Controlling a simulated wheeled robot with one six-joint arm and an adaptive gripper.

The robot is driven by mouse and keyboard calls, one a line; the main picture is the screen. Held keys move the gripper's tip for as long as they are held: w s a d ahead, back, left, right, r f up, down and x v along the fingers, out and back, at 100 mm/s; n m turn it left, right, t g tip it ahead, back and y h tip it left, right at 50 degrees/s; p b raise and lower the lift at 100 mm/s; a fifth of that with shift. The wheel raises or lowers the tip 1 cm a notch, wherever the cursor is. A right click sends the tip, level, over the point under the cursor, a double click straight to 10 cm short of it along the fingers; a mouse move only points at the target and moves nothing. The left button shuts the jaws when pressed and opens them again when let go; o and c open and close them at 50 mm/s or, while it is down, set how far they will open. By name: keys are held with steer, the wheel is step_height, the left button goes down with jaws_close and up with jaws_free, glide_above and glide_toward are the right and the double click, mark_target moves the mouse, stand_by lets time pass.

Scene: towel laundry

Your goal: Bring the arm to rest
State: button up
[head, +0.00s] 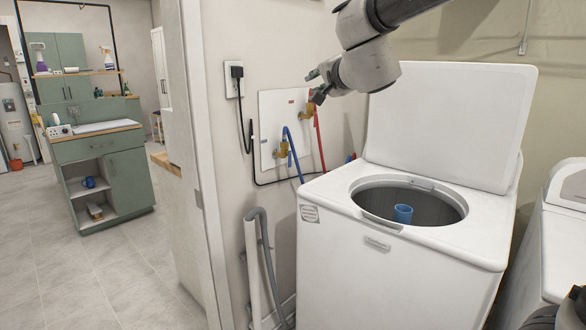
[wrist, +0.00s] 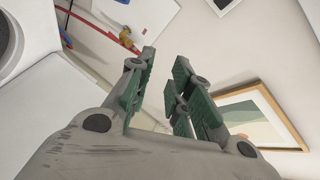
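My gripper (head: 316,85) is raised in front of the wall at the upper middle of the head view, left of the washer's open lid. In the wrist view my gripper (wrist: 164,62) has its green-padded fingers apart, with only wall visible between them. It holds nothing that I can see. My arm comes in from the top right of the head view. No towel shows in either view.
A hose box (head: 270,120) is on the wall close to my gripper. A green cabinet (head: 130,180) stands far left. Open floor (head: 50,260) lies left.

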steer(key=s+d+f+n+g, duration=0.5)
steer(key=s+f, duration=0.3)
steer(key=s, duration=0.2)
steer(key=s+d+f+n+g, duration=0.5)
steer(key=s+d+f, duration=0.1)
steer(key=s+f, duration=0.25)
steer(key=s+d+f+h, duration=0.1)
steer(key=s+d+h, duration=0.1)
steer(key=s+d, duration=0.6)
steer(key=s+d+f+g+h, duration=0.1)
steer(key=s+d+f+h, duration=0.1)
steer(key=s+d, duration=0.7)
steer(key=shift+d+f+h, duration=0.25)
steer(key=shift+d+h, duration=0.15)
steer(key=shift+d, duration=0.4)
